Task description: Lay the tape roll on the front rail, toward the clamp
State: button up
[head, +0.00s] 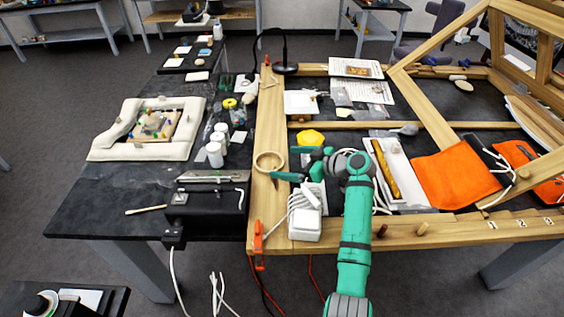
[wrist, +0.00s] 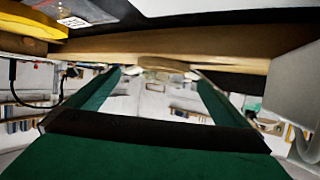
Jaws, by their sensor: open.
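The tape roll (head: 268,162), a beige ring, lies on the left wooden rail of the frame. It seems to show edge-on against the wood in the wrist view (wrist: 165,64). My gripper (head: 283,163) is open, its green fingers pointing left at the roll. One fingertip is close to the roll's near side; I cannot tell whether they touch. In the wrist view my gripper (wrist: 158,78) has a clear gap between its fingers. The front rail (head: 345,232) runs along the near edge of the frame. The orange clamp (head: 258,240) is on its left corner.
Wooden pegs (head: 421,229) stand on the rail farther right. A yellow object (head: 310,137) lies behind my gripper. An orange pouch (head: 457,175) lies right of my arm.

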jog(key=v, duration=0.5)
jog(key=shift+s+d, duration=0.15)
jog(key=shift+d, duration=0.05)
jog(key=shift+v, duration=1)
jog(key=shift+s, duration=0.1)
